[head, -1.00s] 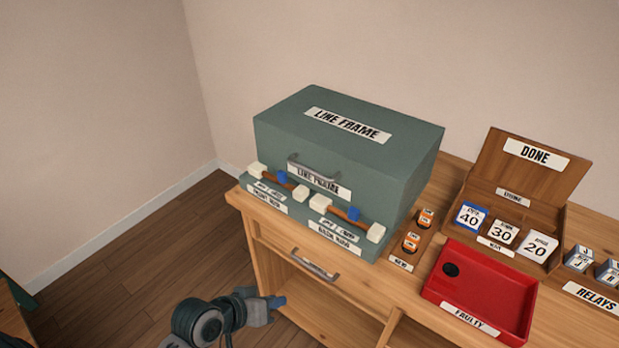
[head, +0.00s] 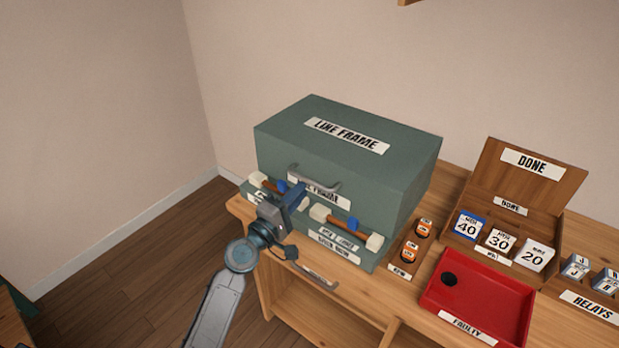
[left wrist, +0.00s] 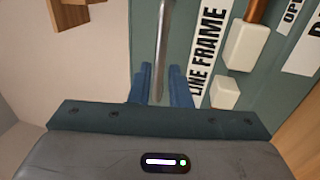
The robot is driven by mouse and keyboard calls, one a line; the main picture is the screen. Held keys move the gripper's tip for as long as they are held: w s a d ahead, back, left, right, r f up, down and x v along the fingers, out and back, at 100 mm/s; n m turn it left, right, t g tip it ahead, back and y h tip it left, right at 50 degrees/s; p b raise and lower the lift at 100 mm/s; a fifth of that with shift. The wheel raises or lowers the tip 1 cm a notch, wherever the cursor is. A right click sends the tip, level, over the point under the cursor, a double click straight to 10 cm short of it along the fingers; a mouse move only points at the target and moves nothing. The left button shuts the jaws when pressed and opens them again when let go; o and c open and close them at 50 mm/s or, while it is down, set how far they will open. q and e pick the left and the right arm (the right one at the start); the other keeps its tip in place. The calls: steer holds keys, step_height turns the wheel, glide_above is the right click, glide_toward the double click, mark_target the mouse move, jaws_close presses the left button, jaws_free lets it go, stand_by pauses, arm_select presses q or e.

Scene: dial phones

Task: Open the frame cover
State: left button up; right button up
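The frame cover is the green box lid labelled LINE FRAME (head: 400,165), closed on its base on the wooden desk. Its grey bar handle (head: 322,186) is on the front face, and it also shows in the left wrist view (left wrist: 162,45). My left gripper (head: 300,190) is at the front of the cover, just before the handle. In the left wrist view its blue fingers (left wrist: 160,85) are apart, with the handle's bar lined up between them and a gap showing. I cannot tell how deep the bar sits between them. My right gripper is not in view.
Cords with white plugs (head: 375,242) lie along the base's front ledge, close to my left gripper. A red FAULTY tray (head: 432,296), orange-banded parts (head: 409,252) and a wooden DONE box (head: 490,160) stand to the right. The wall behind the cover is bare.

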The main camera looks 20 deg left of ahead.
mark_target(309, 179)
arm_select(q)
steer(key=x, duration=0.5)
steer(key=shift+p, duration=0.35)
steer(key=shift+f, duration=0.1)
jaws_close()
